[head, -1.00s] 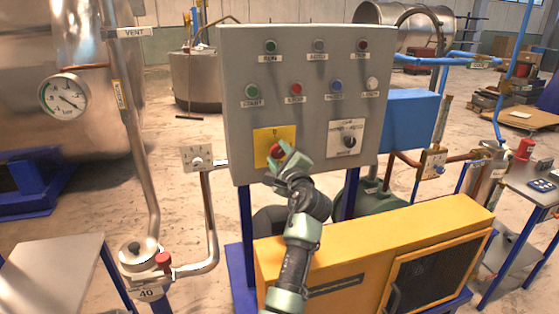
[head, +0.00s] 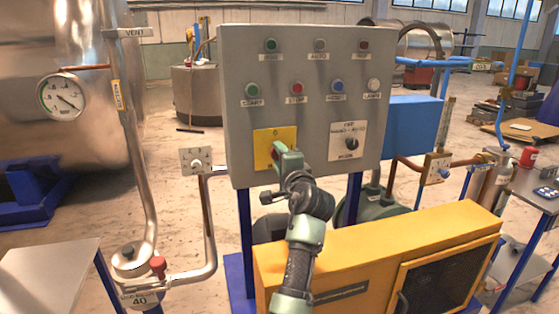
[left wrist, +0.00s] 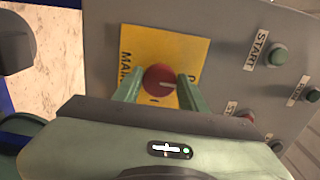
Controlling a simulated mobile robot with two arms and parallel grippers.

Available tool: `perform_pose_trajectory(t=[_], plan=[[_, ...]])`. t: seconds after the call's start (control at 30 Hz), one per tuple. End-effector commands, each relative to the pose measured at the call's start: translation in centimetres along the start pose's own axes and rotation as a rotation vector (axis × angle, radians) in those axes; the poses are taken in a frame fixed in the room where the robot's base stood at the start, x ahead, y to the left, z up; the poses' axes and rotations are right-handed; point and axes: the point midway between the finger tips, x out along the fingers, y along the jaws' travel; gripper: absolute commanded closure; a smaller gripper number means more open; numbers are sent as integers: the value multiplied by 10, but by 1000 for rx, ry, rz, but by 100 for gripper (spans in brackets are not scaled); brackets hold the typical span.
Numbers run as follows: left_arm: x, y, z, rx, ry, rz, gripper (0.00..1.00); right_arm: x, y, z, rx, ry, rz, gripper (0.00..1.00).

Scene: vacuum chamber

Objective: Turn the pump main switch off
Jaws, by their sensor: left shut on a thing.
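The pump main switch is a red round knob (left wrist: 158,79) on a yellow plate (head: 262,137) at the lower left of the grey control panel (head: 300,110). In the left wrist view a small pale mark shows on the knob's face, and part of the word "MAIN" is readable on the plate. My left gripper (head: 279,154) is at the plate, its fingers on either side of the knob and shut on it. In the head view the gripper hides most of the knob. My right gripper is not in view.
A black selector knob (head: 351,144) on a white plate sits right of the yellow plate. START (head: 252,90) and STOP buttons and other buttons are above. A yellow pump housing (head: 400,255) stands below the panel, and a steel pipe with a valve (head: 197,162) to the left.

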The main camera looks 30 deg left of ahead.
Motion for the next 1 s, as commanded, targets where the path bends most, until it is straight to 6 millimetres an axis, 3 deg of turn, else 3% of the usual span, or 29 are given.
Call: perform_pose_trajectory(t=[0.47, 0.5, 0.53, 1.0], plan=[[0, -5, 0, -18, 1, -9, 99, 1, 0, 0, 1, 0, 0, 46], [0, -5, 0, -18, 1, -9, 48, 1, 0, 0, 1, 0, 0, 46], [0, -5, 0, -18, 1, -9, 39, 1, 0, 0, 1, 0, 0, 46], [1, -2, 0, -13, 1, -2, 38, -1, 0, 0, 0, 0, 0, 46]])
